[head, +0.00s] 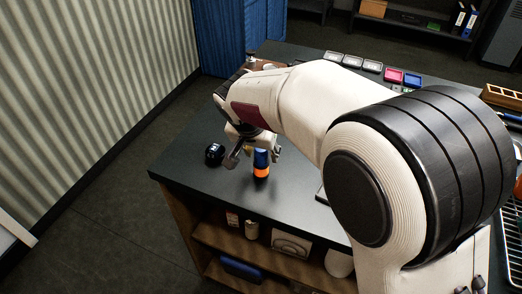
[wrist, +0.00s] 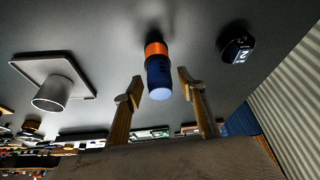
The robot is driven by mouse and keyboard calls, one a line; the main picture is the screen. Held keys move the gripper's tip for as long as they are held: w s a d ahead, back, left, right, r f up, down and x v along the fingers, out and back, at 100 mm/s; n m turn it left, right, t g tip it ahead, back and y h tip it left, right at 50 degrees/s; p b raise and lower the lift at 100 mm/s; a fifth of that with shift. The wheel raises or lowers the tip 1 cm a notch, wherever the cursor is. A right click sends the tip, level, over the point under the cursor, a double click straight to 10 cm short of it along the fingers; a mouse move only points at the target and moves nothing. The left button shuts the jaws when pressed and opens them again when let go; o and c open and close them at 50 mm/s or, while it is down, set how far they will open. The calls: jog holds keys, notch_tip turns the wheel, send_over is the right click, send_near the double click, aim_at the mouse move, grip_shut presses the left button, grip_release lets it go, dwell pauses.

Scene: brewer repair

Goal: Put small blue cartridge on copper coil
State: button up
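A blue cylinder (head: 261,158) with an orange lower end stands upright near the front edge of the dark table; it is likely the small blue cartridge. In the wrist view the cartridge (wrist: 159,78) lies between the two fingers of my gripper (wrist: 160,82). The fingers are spread, with a visible gap on each side of it. In the head view my gripper (head: 254,153) is low over the table at the cartridge, partly hidden by my arm. I cannot make out the copper coil for certain in either view.
A small black round device (head: 215,153) stands left of the cartridge; its display shows in the wrist view (wrist: 237,46). A grey cylinder (wrist: 53,93) stands on a square plate (wrist: 82,72). Several small trays (head: 352,61) line the table's back.

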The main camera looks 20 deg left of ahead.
jog(key=shift+r, duration=0.15)
jog(key=v, duration=0.7)
jog(key=shift+r, duration=0.25)
jog(key=shift+s, duration=0.15)
dwell(0.7)
jog(key=s+d+r, duration=0.2)
jog(key=d+r, duration=0.2)
jog(key=d, duration=0.9)
jog(key=s+d+r, duration=0.2)
jog(key=d+r, duration=0.1)
jog(key=d, duration=0.9)
jog(key=s+d+f+m, duration=0.1)
jog(key=s+d+f, duration=0.2)
jog(key=s+d, duration=1.1)
jog(key=shift+s+d+t+h, duration=0.3)
jog(key=shift+s+t, duration=0.1)
jog(key=shift+s, duration=0.4)
